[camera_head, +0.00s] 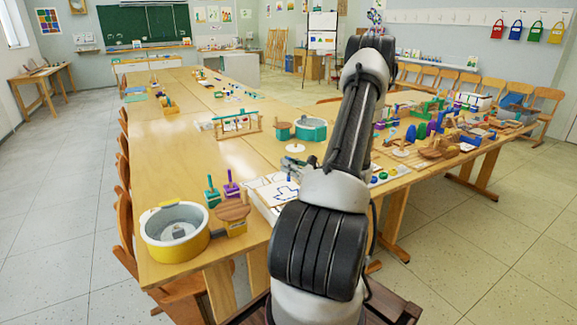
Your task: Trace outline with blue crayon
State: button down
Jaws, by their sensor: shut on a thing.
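A white sheet (262,186) lies near the table's front edge, with a thick blue outline (281,194) of angular steps on it. My gripper (291,172) is over the sheet's far right part, small and partly hidden by my own arm. It is shut on a small blue thing, which looks like the blue crayon (290,180), upright just above or touching the sheet. I cannot tell whether the tip touches. The right part of the sheet is hidden behind my arm.
A yellow-rimmed round tub (175,238) stands front left on the table (165,150). Green and purple pegged pieces (222,190) and a wooden round piece (233,211) stand left of the sheet. A teal tub (311,129) is behind; many toys crowd the right. The left middle table is clear.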

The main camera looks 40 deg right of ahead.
jog(key=shift+f, duration=1.4)
dwell(0.8)
jog(key=shift+r, duration=2.05)
jog(key=shift+w+f, duration=0.1)
jog(key=shift+w+f, duration=0.55)
jog(key=shift+w, duration=0.2)
jog(key=shift+f, duration=1.4)
jog(key=shift+r, duration=0.1)
